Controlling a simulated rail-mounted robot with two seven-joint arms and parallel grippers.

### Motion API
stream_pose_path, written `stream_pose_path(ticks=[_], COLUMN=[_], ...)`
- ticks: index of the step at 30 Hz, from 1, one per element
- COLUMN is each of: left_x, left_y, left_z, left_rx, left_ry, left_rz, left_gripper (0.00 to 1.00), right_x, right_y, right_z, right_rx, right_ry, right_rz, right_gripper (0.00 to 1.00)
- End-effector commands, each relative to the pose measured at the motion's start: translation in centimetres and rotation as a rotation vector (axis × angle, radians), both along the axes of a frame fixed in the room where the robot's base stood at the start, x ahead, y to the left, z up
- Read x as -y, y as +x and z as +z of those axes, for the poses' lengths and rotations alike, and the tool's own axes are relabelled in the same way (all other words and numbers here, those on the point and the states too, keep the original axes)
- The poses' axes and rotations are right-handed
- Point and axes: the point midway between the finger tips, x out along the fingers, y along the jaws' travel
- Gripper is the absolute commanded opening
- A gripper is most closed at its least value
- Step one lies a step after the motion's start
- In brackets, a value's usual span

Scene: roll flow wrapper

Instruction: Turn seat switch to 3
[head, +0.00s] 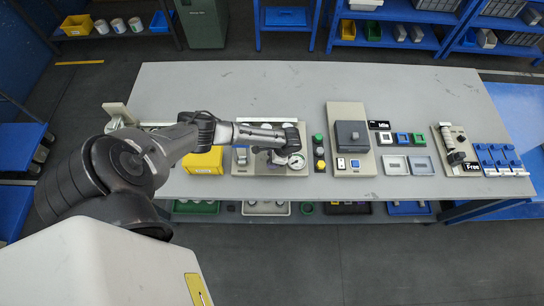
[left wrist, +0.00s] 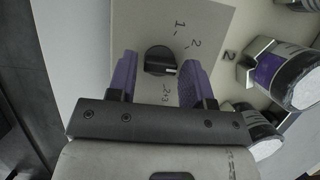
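The seat switch (left wrist: 160,60) is a round black knob with a short white mark, on a beige panel (left wrist: 205,18) in the left wrist view. Its mark points right. Handwritten labels "1" and "2" stand above and to its upper right; a label below it seems to include a 3. My left gripper (left wrist: 160,66) is open, with one purple finger on each side of the knob. I cannot tell whether the fingers touch it. In the head view my left gripper (head: 283,160) is over the beige panel and hides the knob. My right gripper is not in view.
Cylindrical parts in metal holders (left wrist: 270,75) stand close on the right in the left wrist view. In the head view a yellow bin (head: 203,162) is left of the panel and a button strip (head: 319,153) right of it. The table's back (head: 230,85) is clear.

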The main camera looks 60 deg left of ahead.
Motion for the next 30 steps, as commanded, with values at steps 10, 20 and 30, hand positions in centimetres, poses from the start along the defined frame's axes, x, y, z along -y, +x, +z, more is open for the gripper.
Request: stream_pose_path(ticks=[10, 20, 30], left_x=[0.0, 0.6, 1.8], left_y=[0.0, 1.3, 3.5], left_z=[0.0, 3.4, 9.4], left_rx=[-0.001, 0.003, 0.002], left_ry=[0.001, -0.001, 0.000], left_rz=[0.001, 0.000, 0.000], left_gripper=[0.60, 0.60, 0.60], right_x=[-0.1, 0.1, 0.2], right_y=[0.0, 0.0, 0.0], right_z=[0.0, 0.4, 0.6], right_rx=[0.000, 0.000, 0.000], right_ry=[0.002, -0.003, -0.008], right_rz=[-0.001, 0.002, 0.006], right_gripper=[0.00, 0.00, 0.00])
